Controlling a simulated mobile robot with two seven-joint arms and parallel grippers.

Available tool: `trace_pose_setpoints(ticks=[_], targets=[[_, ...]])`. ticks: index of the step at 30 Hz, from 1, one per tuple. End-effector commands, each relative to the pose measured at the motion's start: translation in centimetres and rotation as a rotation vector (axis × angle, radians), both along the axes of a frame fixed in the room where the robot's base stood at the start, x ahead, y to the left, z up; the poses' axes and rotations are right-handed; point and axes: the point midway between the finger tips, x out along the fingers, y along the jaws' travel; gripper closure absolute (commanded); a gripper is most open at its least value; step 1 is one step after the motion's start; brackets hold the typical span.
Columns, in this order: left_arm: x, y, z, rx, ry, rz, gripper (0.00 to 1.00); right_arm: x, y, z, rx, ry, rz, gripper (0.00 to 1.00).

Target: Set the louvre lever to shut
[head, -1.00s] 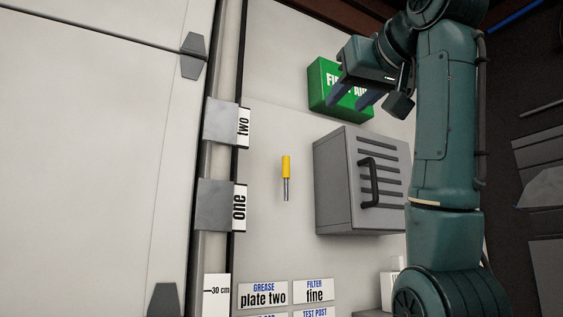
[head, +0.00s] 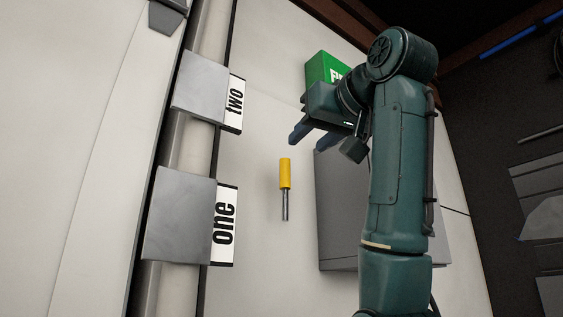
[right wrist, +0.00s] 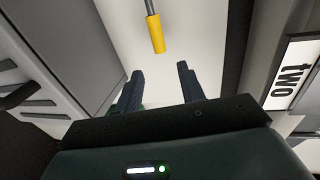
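My left gripper is in neither view.
A grey louvred box (head: 335,215) is right of the lever, partly hidden by my right arm. A green first aid box (head: 325,68) is behind the gripper. Left are a pipe with plates labelled two (head: 200,88) and one (head: 180,215). The panel around the lever is clear.

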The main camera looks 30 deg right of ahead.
Motion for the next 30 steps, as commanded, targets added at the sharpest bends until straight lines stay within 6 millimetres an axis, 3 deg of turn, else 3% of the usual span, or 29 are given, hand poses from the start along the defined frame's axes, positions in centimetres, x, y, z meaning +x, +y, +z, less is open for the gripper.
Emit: trace_pose_setpoints(ticks=[9,15,28,30], targets=[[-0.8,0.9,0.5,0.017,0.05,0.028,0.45,6.9,-0.8,0.3,0.002,0.005,0.0,0.61],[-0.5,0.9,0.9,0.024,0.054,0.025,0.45,9.6,-1.2,0.2,0.001,0.003,0.0,0.61],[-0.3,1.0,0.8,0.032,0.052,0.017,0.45,10.6,-1.3,0.0,0.001,0.001,0.0,0.61],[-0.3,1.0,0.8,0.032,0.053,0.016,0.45,10.6,-1.3,0.0,0.001,0.001,0.0,0.66]])
